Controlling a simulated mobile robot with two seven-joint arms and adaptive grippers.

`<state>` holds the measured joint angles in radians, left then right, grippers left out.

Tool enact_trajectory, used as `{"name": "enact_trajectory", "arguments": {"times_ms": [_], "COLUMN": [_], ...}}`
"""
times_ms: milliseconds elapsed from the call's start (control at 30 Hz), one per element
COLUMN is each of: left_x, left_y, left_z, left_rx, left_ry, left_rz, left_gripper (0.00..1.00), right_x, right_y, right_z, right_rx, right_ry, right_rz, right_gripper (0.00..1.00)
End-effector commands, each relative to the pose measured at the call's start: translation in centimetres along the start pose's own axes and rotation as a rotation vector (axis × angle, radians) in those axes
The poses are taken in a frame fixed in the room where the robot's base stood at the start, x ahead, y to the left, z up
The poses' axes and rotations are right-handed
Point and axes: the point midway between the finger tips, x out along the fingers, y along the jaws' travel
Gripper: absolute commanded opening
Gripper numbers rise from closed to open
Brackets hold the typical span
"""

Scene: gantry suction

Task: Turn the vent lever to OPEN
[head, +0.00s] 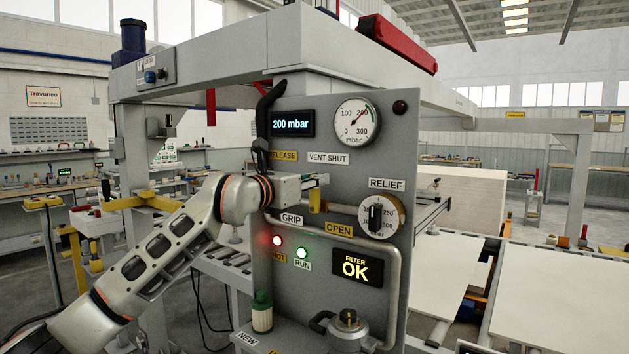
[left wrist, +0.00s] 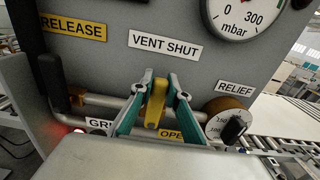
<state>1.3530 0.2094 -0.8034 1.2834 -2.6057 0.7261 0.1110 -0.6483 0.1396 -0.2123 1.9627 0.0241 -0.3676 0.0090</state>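The yellow vent lever (left wrist: 156,103) is on the grey panel, between the VENT SHUT label (left wrist: 165,46) above and the OPEN label (left wrist: 173,135) below. In the head view the lever (head: 316,199) shows just beyond my left gripper (head: 322,181). In the left wrist view the teal fingers of my left gripper (left wrist: 160,77) stand close on both sides of the lever and appear shut on it. The gripper hides part of the lever and its pivot in the head view. My right gripper is in neither view.
The relief knob (head: 376,217) is right of the lever. A grey pipe (head: 392,285) bends around the lower panel, below the OPEN label. A black handle (head: 266,120) stands at the panel's left edge, by the RELEASE label. The gauge (head: 357,121) reads about 200 mbar.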

Motion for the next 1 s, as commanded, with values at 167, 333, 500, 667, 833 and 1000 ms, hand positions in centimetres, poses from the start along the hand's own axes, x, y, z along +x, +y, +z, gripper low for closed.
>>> {"name": "enact_trajectory", "arguments": {"times_ms": [167, 333, 500, 667, 833, 1000], "left_x": [0.0, 0.0, 0.0, 0.1, 0.1, 0.0], "left_y": [0.0, -0.4, -1.0, -1.8, -2.6, -3.3], "left_z": [-0.1, -0.3, -0.6, -0.8, -1.0, -1.2], "left_rx": [0.006, 0.05, 0.147, 0.268, 0.394, 0.498], "left_ry": [0.0, 0.0, 0.001, 0.002, 0.003, 0.003], "left_rz": [0.0, 0.0, -0.001, -0.001, 0.0, -0.001], "left_gripper": [0.0, 0.0, 0.0, 0.0, 0.0, 0.0], "right_x": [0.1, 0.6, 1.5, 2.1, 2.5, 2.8], "right_y": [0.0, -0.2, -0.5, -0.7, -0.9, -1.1], "right_z": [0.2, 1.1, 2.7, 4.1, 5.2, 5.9], "right_rx": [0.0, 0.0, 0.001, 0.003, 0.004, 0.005], "right_ry": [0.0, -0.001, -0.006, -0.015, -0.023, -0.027], "right_rz": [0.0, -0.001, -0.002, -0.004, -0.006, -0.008], "right_gripper": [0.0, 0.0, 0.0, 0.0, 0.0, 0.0]}}
